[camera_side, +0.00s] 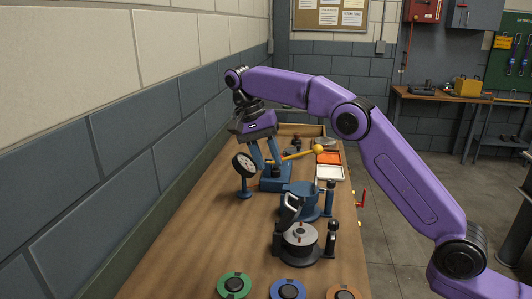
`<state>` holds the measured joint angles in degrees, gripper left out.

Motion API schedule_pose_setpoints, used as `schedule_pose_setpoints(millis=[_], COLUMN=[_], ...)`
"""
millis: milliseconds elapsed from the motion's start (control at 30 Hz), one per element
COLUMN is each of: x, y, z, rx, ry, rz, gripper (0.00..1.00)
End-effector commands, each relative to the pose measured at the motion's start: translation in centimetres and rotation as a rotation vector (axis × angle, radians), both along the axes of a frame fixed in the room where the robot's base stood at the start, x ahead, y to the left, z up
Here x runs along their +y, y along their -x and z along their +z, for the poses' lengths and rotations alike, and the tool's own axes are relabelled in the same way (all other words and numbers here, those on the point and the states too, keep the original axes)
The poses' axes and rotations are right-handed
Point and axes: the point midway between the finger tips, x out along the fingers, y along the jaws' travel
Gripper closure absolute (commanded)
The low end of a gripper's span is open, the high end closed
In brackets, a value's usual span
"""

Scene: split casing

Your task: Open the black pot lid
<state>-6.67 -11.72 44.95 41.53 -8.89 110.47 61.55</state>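The black pot (299,246) stands on the wooden bench in the near middle, on a dark base. A light grey round top with a small dark knob (299,231) shows at its mouth. A dark, tilted piece with a pale face (290,208) rises at its back left; I cannot tell whether this is the lid. A black post (331,238) stands at its right. My gripper (269,165) points down farther back, well away from the black pot. Its two blue fingers are apart, with nothing visible between them.
A blue pot (300,198) stands just behind the black pot. A dial gauge (243,165) and a blue device (274,183) with a yellow-knobbed lever (318,149) are near my gripper. Green (234,286), blue (288,290) and orange discs lie in front. The left bench area is clear.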

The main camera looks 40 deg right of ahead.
Motion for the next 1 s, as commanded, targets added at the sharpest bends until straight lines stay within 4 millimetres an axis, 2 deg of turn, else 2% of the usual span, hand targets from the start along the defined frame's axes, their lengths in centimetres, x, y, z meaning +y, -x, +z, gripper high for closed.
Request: schedule_pose_setpoints(millis=[200, 567, 667, 700, 1000], x=[0.2, 0.3, 0.2, 0.1, -2.1], y=[-0.2, -0.2, -0.2, -0.1, 0.2], z=[0.9, 1.1, 1.1, 1.1, 0.1], rx=[0.0, 0.001, 0.0, -0.001, -0.033], ry=[-0.001, -0.001, -0.002, -0.004, -0.051], rz=[0.001, 0.001, 0.001, 0.0, 0.015], gripper=[0.64, 0.64, 0.93, 1.0, 1.0])
